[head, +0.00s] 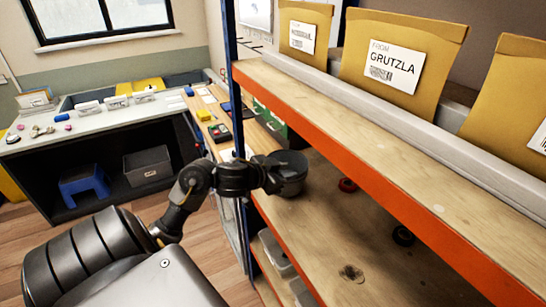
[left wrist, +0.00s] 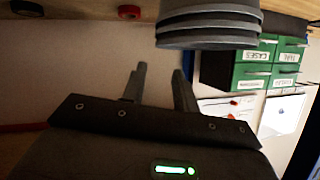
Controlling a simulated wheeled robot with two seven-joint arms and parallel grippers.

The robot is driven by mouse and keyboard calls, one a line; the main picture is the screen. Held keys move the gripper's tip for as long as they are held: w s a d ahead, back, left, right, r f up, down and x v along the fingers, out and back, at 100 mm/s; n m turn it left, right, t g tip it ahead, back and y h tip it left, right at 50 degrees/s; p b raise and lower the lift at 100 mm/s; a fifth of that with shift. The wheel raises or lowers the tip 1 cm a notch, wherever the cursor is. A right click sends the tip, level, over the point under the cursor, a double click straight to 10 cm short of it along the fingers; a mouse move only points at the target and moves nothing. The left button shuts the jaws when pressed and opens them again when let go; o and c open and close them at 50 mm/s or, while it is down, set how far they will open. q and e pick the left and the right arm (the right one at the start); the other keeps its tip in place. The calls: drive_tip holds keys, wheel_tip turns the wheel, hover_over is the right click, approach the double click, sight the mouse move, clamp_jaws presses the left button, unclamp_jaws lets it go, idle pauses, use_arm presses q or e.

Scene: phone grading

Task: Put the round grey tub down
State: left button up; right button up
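The round grey tub (head: 289,175) is dark and ribbed and stands on the wooden lower shelf, at its near left end. In the left wrist view the tub (left wrist: 208,27) is at the top, beyond and to the right of my fingertips. My left gripper (head: 272,180) is beside the tub in the head view, its fingers partly hidden. In the left wrist view the two fingers (left wrist: 160,72) are apart with nothing between them, and a gap shows between them and the tub. My right gripper is in neither view.
A red ring (head: 347,184) and a black ring (head: 403,235) lie deeper on the lower shelf (head: 330,235). The orange-edged upper shelf (head: 350,150) with padded envelopes (head: 400,50) overhangs it. A blue post (head: 232,90) stands close to my left arm. Green boxes (left wrist: 253,76) are behind the tub.

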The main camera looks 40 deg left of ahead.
use_arm(q)
drive_tip(key=v, duration=0.5)
drive_tip(key=shift+s+p, duration=0.1)
drive_tip(key=shift+p, duration=0.2)
